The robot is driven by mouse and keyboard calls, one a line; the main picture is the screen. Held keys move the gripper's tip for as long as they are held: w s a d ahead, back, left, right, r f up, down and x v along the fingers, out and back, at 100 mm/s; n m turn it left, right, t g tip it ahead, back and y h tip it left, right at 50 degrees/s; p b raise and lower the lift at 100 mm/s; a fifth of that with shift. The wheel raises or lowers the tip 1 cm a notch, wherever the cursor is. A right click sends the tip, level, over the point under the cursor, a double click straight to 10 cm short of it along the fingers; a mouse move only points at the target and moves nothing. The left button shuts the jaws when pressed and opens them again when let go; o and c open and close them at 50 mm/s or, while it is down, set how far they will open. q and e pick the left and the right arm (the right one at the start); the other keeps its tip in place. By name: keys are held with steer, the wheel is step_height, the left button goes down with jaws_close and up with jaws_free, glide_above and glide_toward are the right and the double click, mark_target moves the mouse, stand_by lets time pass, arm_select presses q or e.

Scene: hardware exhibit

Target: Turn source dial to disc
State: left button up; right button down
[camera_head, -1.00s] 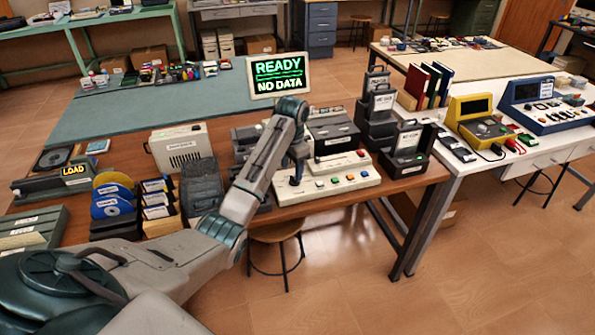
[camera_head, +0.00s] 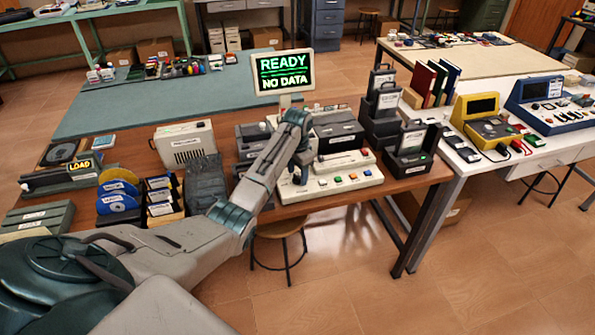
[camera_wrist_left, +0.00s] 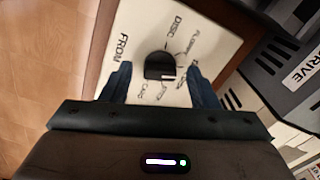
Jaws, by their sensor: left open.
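The black round source dial (camera_wrist_left: 159,66) sits on a cream panel marked FROM in the left wrist view, with DISC and other labels around it. A small pale mark shows near its lower right edge. My left gripper (camera_wrist_left: 160,72) is open, with one dark finger on each side of the dial and gaps visible between. In the head view my left gripper (camera_head: 299,172) points down over the left end of the cream control panel (camera_head: 345,184), and the arm hides the dial there. My right gripper is not in view.
A screen (camera_head: 282,72) reads READY, NO DATA. Coloured buttons line the panel to the gripper's right. Blue discs (camera_head: 117,196), dark cases and grey machines crowd the wooden table. A DRIVE-labelled unit (camera_wrist_left: 295,75) stands close beside the panel in the wrist view.

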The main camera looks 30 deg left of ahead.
arm_select(q)
steer(key=shift+f, duration=0.2)
steer(key=shift+c, duration=0.2)
steer(key=c, duration=0.9)
steer(key=shift+r+n+p, duration=0.3)
steer(key=shift+n+p, duration=0.5)
steer(key=shift+p, duration=0.35)
steer(key=shift+c, duration=0.2)
steer(key=n+p, duration=0.2)
steer(key=shift+p, duration=0.3)
steer(key=n+p, duration=0.2)
steer(key=n, duration=0.1)
steer(key=n+p, duration=0.2)
steer(key=n, duration=0.2)
steer(key=shift+n+p, duration=0.35)
steer(key=shift+n, duration=0.05)
steer(key=shift+w+f+n+p, duration=0.15)
steer(key=shift+n+p, duration=0.75)
steer(key=shift+n, duration=1.3)
